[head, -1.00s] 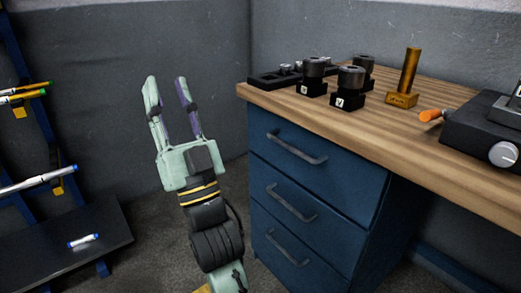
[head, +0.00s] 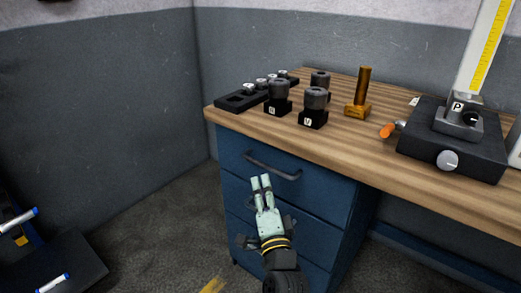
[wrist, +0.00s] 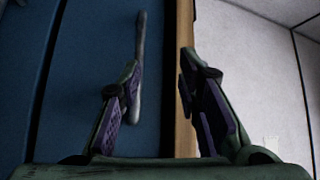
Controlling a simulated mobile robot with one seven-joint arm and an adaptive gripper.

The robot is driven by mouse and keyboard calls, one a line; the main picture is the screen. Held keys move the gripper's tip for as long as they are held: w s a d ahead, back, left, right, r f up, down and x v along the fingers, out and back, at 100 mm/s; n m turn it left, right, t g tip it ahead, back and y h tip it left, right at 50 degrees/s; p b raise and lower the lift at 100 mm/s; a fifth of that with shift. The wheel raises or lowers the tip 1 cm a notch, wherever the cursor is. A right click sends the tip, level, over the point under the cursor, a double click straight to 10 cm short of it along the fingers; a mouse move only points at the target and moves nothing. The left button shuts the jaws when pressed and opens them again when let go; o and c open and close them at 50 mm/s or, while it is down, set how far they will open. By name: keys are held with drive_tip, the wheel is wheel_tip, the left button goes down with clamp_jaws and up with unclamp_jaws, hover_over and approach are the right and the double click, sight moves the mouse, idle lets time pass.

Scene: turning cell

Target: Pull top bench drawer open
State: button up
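The top bench drawer (head: 322,192) is the uppermost blue front under the wooden bench top, and it sits flush with the cabinet. Its grey bar handle (head: 272,166) runs along the front. In the wrist view my gripper (wrist: 160,80) is open, with nothing held. Whether a finger touches the handle cannot be told. My gripper partly hides the lower drawers.
The wooden bench top (head: 340,140) overhangs the drawers; its edge (wrist: 185,130) shows near the right finger in the wrist view. Tool holders (head: 314,118), a brass-coloured stand (head: 358,108) and a height gauge base (head: 450,158) stand on it. A low shelf (head: 75,265) is at left.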

sight(266, 165)
drive_tip(key=shift+m+h, duration=0.4)
drive_tip(key=shift+m, duration=0.5)
drive_tip(key=w+p, duration=0.1)
drive_tip(key=w, duration=0.2)
drive_tip(key=w+p, duration=0.1)
drive_tip(key=w, duration=0.5)
drive_tip(key=shift+w+d+f+p, duration=0.25)
drive_tip(key=shift+d+p, duration=0.15)
drive_tip(key=shift+w+a, duration=0.1)
drive_tip(key=shift+w, duration=0.55)
drive_tip(key=shift+c, duration=0.3)
clamp_jaws()
